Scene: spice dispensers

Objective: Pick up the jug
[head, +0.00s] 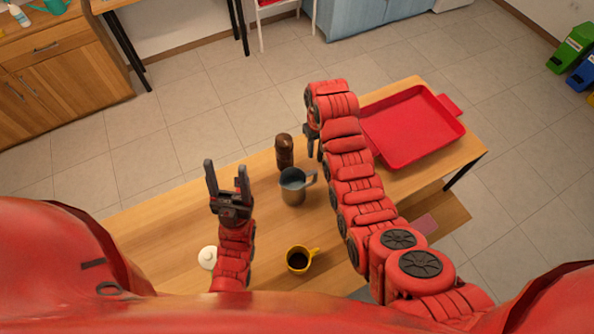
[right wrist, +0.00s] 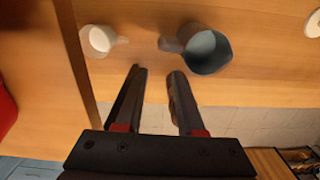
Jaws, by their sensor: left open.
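The jug (head: 293,190) is grey metal and stands upright on the wooden table in the head view, its handle to the right. In the right wrist view the jug (right wrist: 208,52) is beyond the fingertips, with its handle to the left. My right gripper (head: 314,150) points down behind the jug, near its handle side. In its wrist view the right gripper (right wrist: 157,72) has its fingers apart with nothing visible between them. My left gripper (head: 227,166) is open and empty, left of the jug and apart from it.
A brown dispenser (head: 285,151) stands behind the jug. A yellow mug (head: 299,260) and a white lidded item (head: 208,257) are nearer me. A red tray (head: 412,128) lies at the right. A white cup (right wrist: 98,40) shows in the right wrist view. The table's left part is clear.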

